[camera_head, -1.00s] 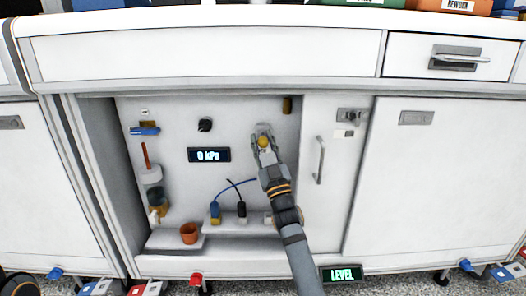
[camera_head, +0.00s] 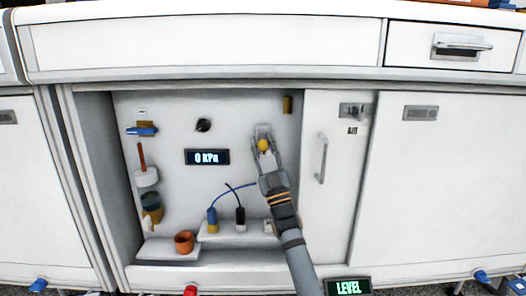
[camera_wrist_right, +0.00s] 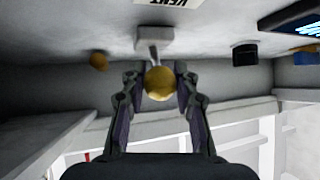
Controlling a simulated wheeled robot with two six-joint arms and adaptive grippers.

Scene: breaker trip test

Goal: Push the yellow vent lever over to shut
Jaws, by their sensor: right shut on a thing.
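The vent lever's yellow knob (camera_head: 264,145) stands out from the white back panel inside the open cabinet bay. In the right wrist view the round yellow knob (camera_wrist_right: 159,84) sits between the two fingers, on a short grey stem from a pale block (camera_wrist_right: 155,39). An upside-down VENT label (camera_wrist_right: 168,3) shows at the top edge of that view. My right gripper (camera_head: 264,141) is shut on the knob, one finger on each side. The gripper and arm hide part of the panel below the lever. My left gripper is not in view.
A pressure display (camera_head: 207,157) reads 0 kPa, below a black knob (camera_head: 204,125). A blue lever (camera_head: 142,131) is at the left. A terracotta pot (camera_head: 184,242) and plugs with cables (camera_head: 240,218) stand low in the bay. A cabinet handle (camera_head: 321,158) stands out at the right.

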